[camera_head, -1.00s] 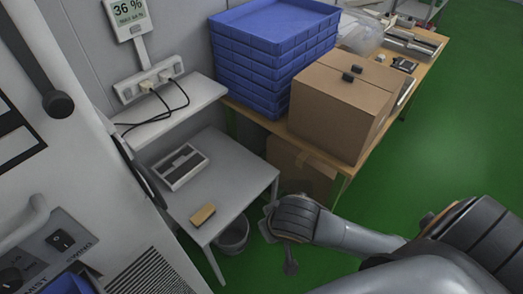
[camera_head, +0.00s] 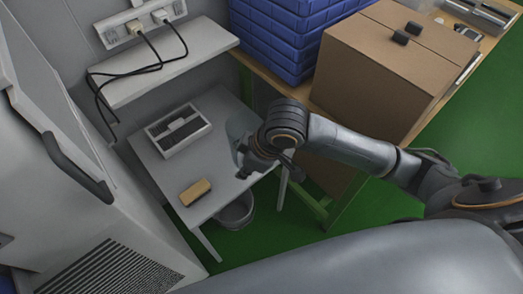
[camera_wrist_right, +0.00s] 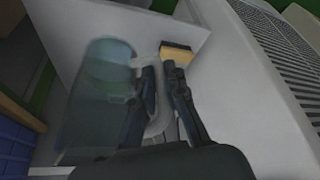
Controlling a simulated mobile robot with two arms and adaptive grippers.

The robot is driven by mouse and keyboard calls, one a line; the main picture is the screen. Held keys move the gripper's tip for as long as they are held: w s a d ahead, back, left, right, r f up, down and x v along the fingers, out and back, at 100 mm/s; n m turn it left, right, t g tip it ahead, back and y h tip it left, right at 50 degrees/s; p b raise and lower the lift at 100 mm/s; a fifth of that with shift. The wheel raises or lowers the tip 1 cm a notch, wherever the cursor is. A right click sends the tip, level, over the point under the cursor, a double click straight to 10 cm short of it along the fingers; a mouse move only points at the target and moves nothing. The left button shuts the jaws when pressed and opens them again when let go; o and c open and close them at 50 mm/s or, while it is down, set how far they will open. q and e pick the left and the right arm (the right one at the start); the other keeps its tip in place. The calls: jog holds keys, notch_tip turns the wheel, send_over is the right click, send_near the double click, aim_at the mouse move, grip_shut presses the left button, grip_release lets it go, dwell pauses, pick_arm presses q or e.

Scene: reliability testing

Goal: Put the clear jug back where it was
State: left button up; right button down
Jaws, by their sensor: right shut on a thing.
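The clear jug (camera_wrist_right: 95,100) is a see-through, bluish vessel with a pale handle (camera_wrist_right: 152,115) in the right wrist view. My right gripper (camera_wrist_right: 165,75) is shut on the jug's handle. In the head view my right gripper (camera_head: 245,168) is at the right side of the small grey table (camera_head: 225,150), and a part of the jug (camera_head: 238,128) shows beside it, mostly hidden by the gripper. I cannot tell whether the jug touches the table. My left gripper is not in view.
On the small table are a yellow-brown sponge or block (camera_head: 195,192) and a grey box with dark slots (camera_head: 178,130). A shelf with cables (camera_head: 160,65) hangs above. A cardboard box (camera_head: 375,75) and blue crates (camera_head: 285,35) stand right. A bin (camera_head: 236,212) is below.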

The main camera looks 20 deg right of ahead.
jog(key=w+d+f, duration=0.1)
jog(key=w+d, duration=0.1)
jog(key=w+d+f, duration=0.1)
jog(key=w, duration=0.1)
jog(key=w+d+f, duration=0.2)
jog(key=w, duration=0.1)
jog(key=shift+w+d, duration=0.1)
jog(key=shift+d, duration=0.25)
jog(key=shift+w+d+f, duration=0.45)
jog(key=shift+w+f, duration=0.2)
jog(key=shift+f, duration=0.8)
jog(key=shift+w+d+f, duration=0.5)
jog(key=shift+w+f, duration=0.1)
jog(key=shift+f, duration=0.9)
jog(key=shift+w+d+f, duration=0.45)
jog(key=shift+w+f, duration=0.2)
jog(key=shift+f, duration=0.8)
jog(key=c, duration=1.8)
grip_release()
jog(key=shift+f, duration=0.15)
jog(key=o, duration=0.4)
